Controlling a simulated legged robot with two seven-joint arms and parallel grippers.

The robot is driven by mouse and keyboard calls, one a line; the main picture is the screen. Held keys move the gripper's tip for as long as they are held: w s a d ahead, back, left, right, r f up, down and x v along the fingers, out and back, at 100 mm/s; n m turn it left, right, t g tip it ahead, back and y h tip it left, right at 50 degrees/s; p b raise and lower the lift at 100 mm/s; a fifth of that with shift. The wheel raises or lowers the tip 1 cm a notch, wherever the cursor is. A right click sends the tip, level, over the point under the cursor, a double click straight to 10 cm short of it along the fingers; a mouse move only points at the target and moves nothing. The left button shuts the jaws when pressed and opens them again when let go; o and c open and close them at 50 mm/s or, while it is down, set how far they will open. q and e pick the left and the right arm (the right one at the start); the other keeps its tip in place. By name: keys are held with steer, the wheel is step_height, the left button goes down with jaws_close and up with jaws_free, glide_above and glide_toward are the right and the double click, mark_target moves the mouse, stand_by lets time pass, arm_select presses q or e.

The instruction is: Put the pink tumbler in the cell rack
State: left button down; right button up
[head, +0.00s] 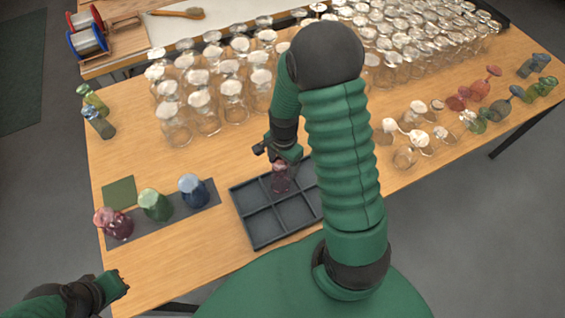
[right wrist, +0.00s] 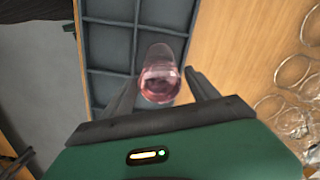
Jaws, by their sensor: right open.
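The pink tumbler (head: 281,178) is at a far cell of the dark grey cell rack (head: 263,222), just below my right gripper (head: 283,155). In the right wrist view the tumbler (right wrist: 160,82) shows between the two spread fingers of the gripper (right wrist: 162,78), over the rack's grid (right wrist: 110,58). The fingers are open, with a gap on each side of the tumbler. Whether its base rests on the cell floor is hard to tell. The other rack cells in view look empty. My left gripper (head: 122,284) is at the lower left, away from the table things; its jaws are too small to read.
Left of the rack, a dark strip (head: 180,214) bears a reddish-pink glass (head: 113,223), a green one (head: 155,205) and a blue one (head: 194,189). Many clear glasses (head: 232,100) crowd the back. More clear and coloured glasses (head: 418,140) stand right of my arm.

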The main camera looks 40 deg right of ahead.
step_height(320, 180, up, 12)
steer(key=s+a+n+t, duration=0.2)
steer(key=s+a+n, duration=0.1)
steer(key=a+n, duration=1)
steer(key=shift+a+f+n+t, duration=0.25)
steer(key=shift+f+n, duration=0.2)
steer(key=shift+n, duration=1.55)
steer(key=shift+a, duration=0.15)
